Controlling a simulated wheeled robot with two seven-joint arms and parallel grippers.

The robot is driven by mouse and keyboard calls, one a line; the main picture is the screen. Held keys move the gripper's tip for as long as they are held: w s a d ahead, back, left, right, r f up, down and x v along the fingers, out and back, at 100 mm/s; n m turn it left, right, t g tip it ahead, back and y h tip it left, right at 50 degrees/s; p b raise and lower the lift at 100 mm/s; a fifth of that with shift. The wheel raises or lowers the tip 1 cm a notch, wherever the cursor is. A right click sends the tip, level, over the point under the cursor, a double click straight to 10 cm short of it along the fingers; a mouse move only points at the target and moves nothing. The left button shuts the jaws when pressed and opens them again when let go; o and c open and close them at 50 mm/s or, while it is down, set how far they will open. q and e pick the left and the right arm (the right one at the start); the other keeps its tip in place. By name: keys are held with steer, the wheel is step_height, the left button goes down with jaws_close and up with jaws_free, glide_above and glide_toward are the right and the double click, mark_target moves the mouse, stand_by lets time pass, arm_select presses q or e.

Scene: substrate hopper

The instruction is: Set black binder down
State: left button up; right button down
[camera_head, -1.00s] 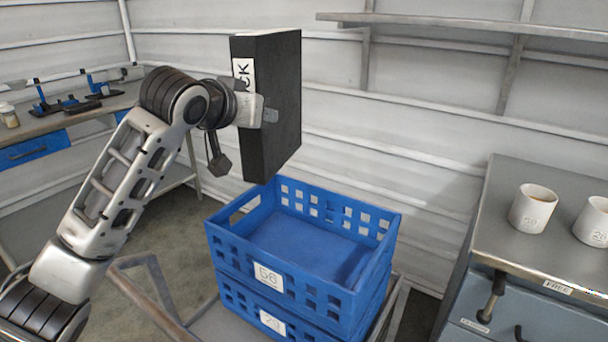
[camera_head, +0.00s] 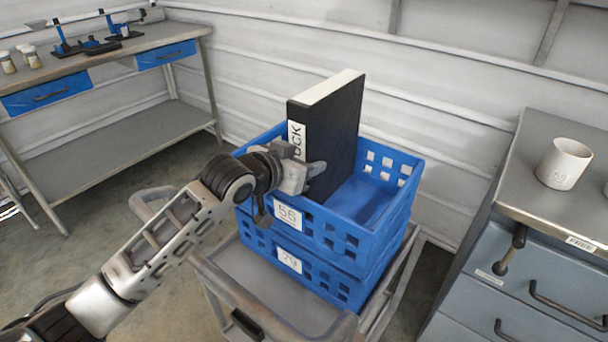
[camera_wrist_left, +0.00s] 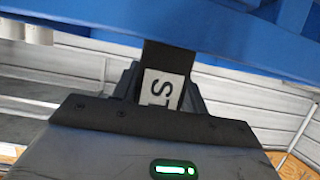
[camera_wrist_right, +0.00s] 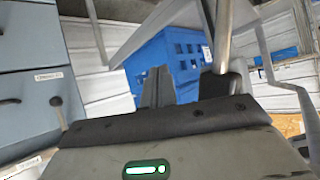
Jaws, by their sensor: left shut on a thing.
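The black binder (camera_head: 333,135) stands upright at the left part of the upper blue crate (camera_head: 375,238), its lower end inside. The crate's front wall and my gripper hide the binder's bottom, so I cannot tell if it touches the crate floor. My left gripper (camera_head: 308,174) is shut on the binder's labelled spine, just above the crate's front rim. In the left wrist view the binder's white label (camera_wrist_left: 161,89) shows between the fingers. My right gripper (camera_wrist_right: 190,88) shows only in the right wrist view, open and empty, with the blue crate (camera_wrist_right: 165,60) beyond it.
The upper crate, labelled 56, is stacked on another blue crate (camera_head: 300,272) on a grey cart (camera_head: 235,272). A grey cabinet (camera_head: 490,270) with a white cup (camera_head: 564,163) on top stands at the right. A workbench (camera_head: 110,57) is at the back left. The crate's right part is free.

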arm_select(q)
steer(key=shift+f, duration=1.4)
steer(key=o, duration=0.9)
steer(key=shift+f, duration=0.25)
steer(key=o, duration=0.4)
steer(key=shift+r, duration=0.1)
steer(key=v, duration=0.7)
steer(key=shift+s+r, duration=0.2)
steer(key=shift+r, duration=0.05)
